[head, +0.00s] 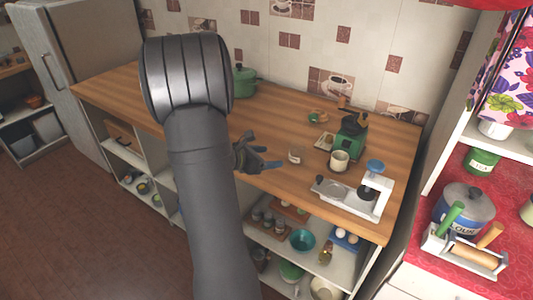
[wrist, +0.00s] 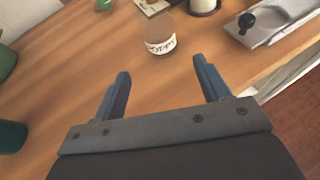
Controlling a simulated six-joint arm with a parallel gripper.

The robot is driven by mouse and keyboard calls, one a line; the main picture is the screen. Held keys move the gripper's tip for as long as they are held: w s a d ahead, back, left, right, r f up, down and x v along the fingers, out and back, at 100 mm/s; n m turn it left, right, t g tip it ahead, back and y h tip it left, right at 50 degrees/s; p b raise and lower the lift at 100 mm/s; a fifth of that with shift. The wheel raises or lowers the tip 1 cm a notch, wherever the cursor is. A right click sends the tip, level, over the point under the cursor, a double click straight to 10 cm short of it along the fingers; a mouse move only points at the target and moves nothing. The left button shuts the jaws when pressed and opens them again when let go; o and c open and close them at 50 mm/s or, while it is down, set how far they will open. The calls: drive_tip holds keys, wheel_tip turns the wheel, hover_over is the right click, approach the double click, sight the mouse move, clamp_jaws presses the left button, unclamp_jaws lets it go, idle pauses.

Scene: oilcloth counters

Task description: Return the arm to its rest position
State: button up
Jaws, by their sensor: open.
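My gripper (head: 262,164) is above the wooden counter (head: 285,110), near its front edge, just right of my arm in the head view. In the wrist view my gripper (wrist: 164,82) has its two fingers wide apart with nothing between them. A small glass jar with a white label (wrist: 160,38) stands on the counter beyond the fingertips, apart from them. The jar also shows in the head view (head: 295,156), right of the gripper. My arm hides part of the counter and the shelves below.
A cream mug (head: 339,161), a green machine (head: 351,136) and a white-and-grey appliance (head: 350,193) stand on the right of the counter. A green pot (head: 243,82) is at the back. The red counter (head: 490,195) at right holds a flour tin (head: 464,208). Shelves are below.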

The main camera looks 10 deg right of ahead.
sight(292, 147)
drive_tip(key=x, duration=1.2)
drive_tip(key=shift+r, duration=1.75)
